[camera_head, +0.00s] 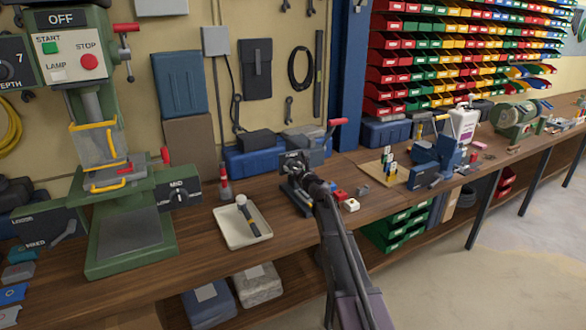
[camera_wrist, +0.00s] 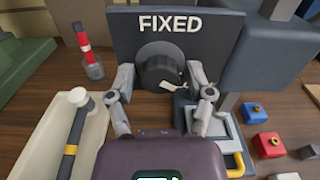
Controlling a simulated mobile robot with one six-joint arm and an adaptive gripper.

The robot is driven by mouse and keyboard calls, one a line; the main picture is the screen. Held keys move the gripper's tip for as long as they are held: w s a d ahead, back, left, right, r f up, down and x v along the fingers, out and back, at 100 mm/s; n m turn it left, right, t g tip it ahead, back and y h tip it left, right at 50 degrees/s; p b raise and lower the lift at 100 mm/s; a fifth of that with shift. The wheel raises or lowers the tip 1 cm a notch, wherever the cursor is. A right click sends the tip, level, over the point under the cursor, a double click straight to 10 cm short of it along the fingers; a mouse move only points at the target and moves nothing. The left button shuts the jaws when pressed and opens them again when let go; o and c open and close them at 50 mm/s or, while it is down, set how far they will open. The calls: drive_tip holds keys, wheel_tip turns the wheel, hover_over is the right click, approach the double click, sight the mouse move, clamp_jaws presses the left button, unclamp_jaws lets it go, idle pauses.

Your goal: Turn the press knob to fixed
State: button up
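The press (camera_head: 300,195) stands on the bench in the middle of the head view, partly hidden by my arm. Its dark panel (camera_wrist: 205,40) reads FIXED in the wrist view. Below the word is a round black knob (camera_wrist: 160,66) with a pale pointer mark directed to the lower right. My gripper (camera_wrist: 162,80) is in front of the panel, with one finger on each side of the knob. The fingers are spread and hold nothing; small gaps seem to show between them and the knob. In the head view my gripper (camera_head: 304,181) is at the press, its fingers too small to judge.
A cream tray (camera_head: 232,240) with a hammer (camera_head: 245,212) lies left of the press. A red-and-white tool in a cup (camera_wrist: 95,70) stands behind it. Small red and blue blocks (camera_wrist: 252,110) lie to the right. A green drill press (camera_head: 130,240) stands at the left.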

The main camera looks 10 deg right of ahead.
clamp_jaws()
